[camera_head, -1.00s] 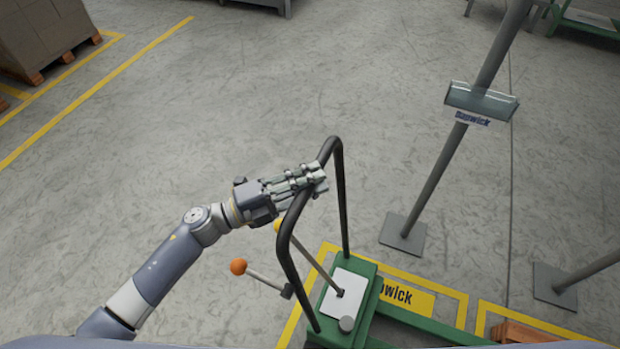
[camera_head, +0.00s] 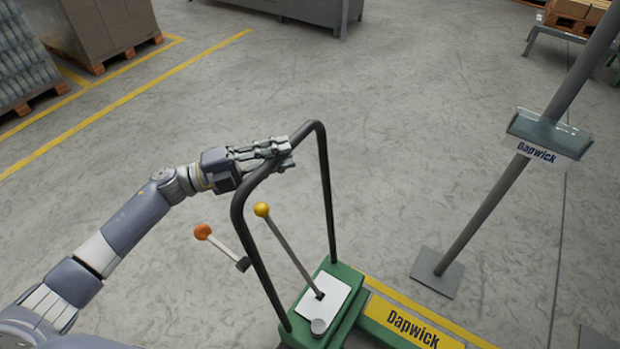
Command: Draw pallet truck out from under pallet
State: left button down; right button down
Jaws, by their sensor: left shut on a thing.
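The pallet truck (camera_head: 341,293) is green, with a black hoop handle (camera_head: 326,190), a lever with a yellow knob (camera_head: 262,210), one with an orange knob (camera_head: 203,231), and a yellow "Dapwick" plate (camera_head: 405,322). It stands at the bottom middle, its forks running out of view at the lower right. My left gripper (camera_head: 275,152) is shut on the top bar of the hoop handle. My right gripper is not in view.
A grey post (camera_head: 500,185) with a base plate (camera_head: 437,273) and a "Dapwick" sign stands right of the truck. Stacked boxes (camera_head: 100,32) on a pallet and bottles stand at the upper left. A grey cabinet (camera_head: 300,10) is at the back. The floor behind the handle is clear.

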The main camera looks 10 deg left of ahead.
pick_arm(q)
jog(key=shift+s+a+f+g+h, duration=0.1)
jog(key=shift+s+f+g+h, duration=0.1)
jog(key=shift+s+g+h, duration=0.15)
jog(key=shift+d+r+m, duration=0.1)
jog(key=shift+d+m, duration=0.2)
jog(key=shift+d, duration=0.05)
jog(key=shift+d+r, duration=0.1)
jog(key=shift+d, duration=0.5)
jog(key=c, duration=1.6)
grip_release()
jog(key=shift+d+r, duration=0.1)
jog(key=shift+d, duration=0.05)
jog(key=shift+o, duration=0.9)
jog(key=shift+w+a, duration=0.15)
jog(key=shift+a, duration=0.45)
jog(key=v, duration=1.2)
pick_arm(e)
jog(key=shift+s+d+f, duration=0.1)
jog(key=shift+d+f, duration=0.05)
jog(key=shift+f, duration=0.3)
